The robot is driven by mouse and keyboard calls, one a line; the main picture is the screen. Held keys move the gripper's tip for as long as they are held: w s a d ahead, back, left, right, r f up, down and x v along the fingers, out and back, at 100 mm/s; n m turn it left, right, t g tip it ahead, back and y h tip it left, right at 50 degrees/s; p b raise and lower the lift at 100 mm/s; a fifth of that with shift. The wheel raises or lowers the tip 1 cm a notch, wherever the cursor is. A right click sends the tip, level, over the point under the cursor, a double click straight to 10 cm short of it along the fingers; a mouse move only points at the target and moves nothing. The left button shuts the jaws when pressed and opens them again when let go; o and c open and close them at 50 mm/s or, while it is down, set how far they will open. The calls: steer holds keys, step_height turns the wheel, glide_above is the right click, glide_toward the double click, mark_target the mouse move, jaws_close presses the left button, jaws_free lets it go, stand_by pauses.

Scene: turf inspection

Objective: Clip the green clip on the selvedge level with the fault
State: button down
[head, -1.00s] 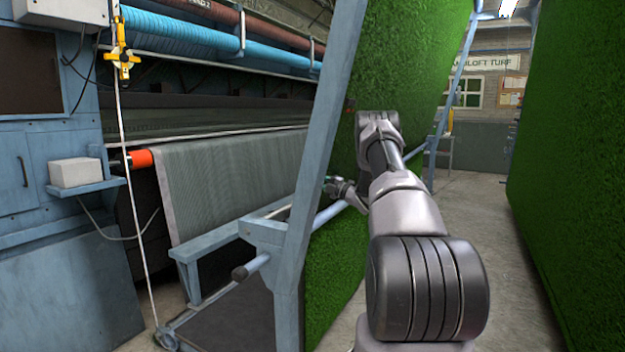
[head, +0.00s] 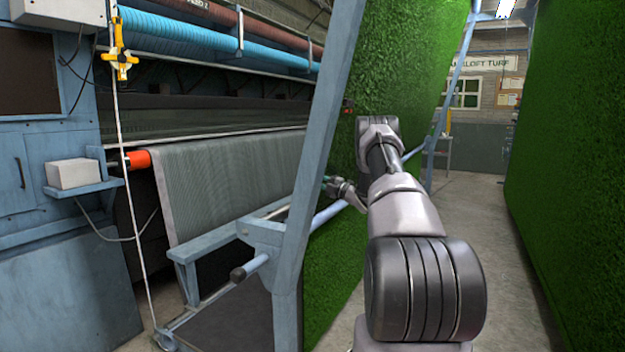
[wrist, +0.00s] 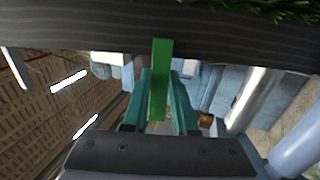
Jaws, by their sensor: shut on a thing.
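My gripper (head: 338,184) is beside the left edge of the upright green turf sheet (head: 410,80), partly behind the blue frame post. In the wrist view, my gripper (wrist: 160,105) has its teal fingers shut on the green clip (wrist: 159,85). The clip's far end overlaps the dark grey selvedge (wrist: 80,45) in the picture; I cannot tell whether it grips it or is only in front. A small orange-red spot (head: 348,106) shows at the turf's left edge, above my gripper.
A blue sloping post (head: 312,150) and a pale blue rail (head: 328,214) stand close to my gripper. The loom with grey cloth (head: 225,180) is at left. Another turf wall (head: 570,120) stands at right, with clear floor (head: 475,240) between.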

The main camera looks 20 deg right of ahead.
steer(key=shift+w+d, duration=0.45)
steer(key=shift+d, duration=0.15)
stand_by(0.3)
steer(key=shift+d+f, duration=0.1)
steer(key=shift+d, duration=0.05)
stand_by(0.8)
steer(key=c, duration=0.6)
jaws_free()
steer(key=shift+s, duration=0.15)
